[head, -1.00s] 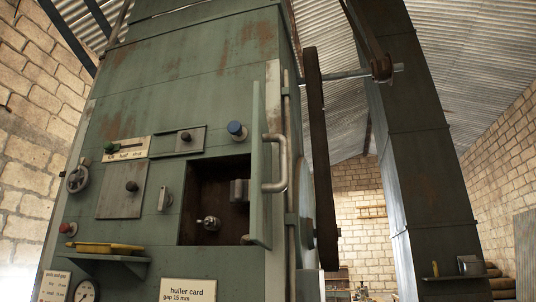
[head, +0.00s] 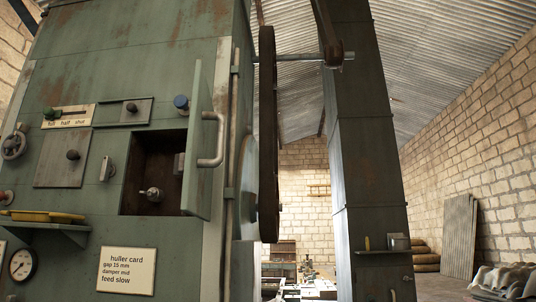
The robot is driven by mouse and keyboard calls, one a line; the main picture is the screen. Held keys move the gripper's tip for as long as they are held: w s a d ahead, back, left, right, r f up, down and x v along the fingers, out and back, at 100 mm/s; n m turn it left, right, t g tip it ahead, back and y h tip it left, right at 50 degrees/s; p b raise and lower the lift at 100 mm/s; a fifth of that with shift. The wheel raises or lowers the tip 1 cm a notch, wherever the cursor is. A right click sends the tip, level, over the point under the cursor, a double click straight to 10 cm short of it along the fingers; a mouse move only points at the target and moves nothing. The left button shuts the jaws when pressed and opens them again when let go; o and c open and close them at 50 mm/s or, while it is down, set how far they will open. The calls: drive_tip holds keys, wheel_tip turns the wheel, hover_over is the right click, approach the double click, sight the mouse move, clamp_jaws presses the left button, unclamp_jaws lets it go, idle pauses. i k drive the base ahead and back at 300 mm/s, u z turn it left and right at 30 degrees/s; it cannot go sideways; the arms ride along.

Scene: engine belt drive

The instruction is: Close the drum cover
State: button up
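The drum cover (head: 198,150) is a green hinged door on the front of the tall green machine. It stands open, swung out toward me, with its hinge side at the right of the opening. A grey bar handle (head: 218,140) is on its right-hand face. The dark square drum opening (head: 150,170) is exposed to its left, with a metal knob fitting (head: 153,194) inside. Part of the opening is hidden behind the cover. My gripper is not in view.
A shelf (head: 50,227) with a yellow tray (head: 45,215) juts from the machine at left. A large dark wheel (head: 267,130) stands at the machine's right side. A green column (head: 365,180) rises further right. Sacks (head: 510,278) lie at far right.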

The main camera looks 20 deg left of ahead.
sight(200, 162)
drive_tip(key=z, duration=0.1)
drive_tip(key=i, duration=0.85)
drive_tip(key=u, duration=1.8)
drive_tip(key=k, duration=1.15)
drive_tip(key=z, duration=0.1)
